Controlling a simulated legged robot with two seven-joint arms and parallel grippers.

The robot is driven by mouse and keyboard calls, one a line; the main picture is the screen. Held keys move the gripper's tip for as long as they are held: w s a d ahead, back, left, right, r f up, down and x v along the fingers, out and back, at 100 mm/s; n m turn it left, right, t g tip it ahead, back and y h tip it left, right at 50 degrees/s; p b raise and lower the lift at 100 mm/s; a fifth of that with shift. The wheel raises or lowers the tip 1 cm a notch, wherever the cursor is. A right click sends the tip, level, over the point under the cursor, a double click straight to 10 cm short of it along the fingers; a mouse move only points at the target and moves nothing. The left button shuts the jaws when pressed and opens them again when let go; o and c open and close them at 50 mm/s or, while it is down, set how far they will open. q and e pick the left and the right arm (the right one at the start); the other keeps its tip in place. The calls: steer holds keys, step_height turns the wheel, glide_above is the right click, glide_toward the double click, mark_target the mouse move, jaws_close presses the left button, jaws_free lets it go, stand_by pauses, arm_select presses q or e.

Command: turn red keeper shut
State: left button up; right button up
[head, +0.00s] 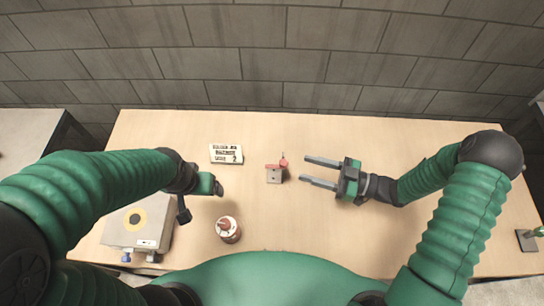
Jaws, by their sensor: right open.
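The red keeper (271,166) shows as a small red piece on a grey metal block (274,177) near the middle of the table. A small red upright part (284,160) stands at its right end. The keeper's exact angle is too small to tell. My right gripper (312,171) is open and empty, to the right of the keeper, with its fingers pointing left toward it and a gap between. My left gripper (217,186) is to the left of the keeper; its fingers are too small and foreshortened to show their opening.
A white sign with black lettering (226,154) lies left of the keeper. A brown and white round container (228,229) stands near the front. A grey box with a yellow ring (112,228) sits at the left, partly behind my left arm. A wall backs the wooden table (330,225).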

steer(key=p+x, duration=0.1)
steer(key=x, duration=1)
steer(key=shift+a, duration=0.2)
steer(key=shift+s+r, duration=0.1)
steer(key=shift+s, duration=0.05)
steer(key=shift+c, duration=0.4)
steer(key=shift+d, duration=0.15)
steer(key=shift+c, duration=1.1)
jaws_close()
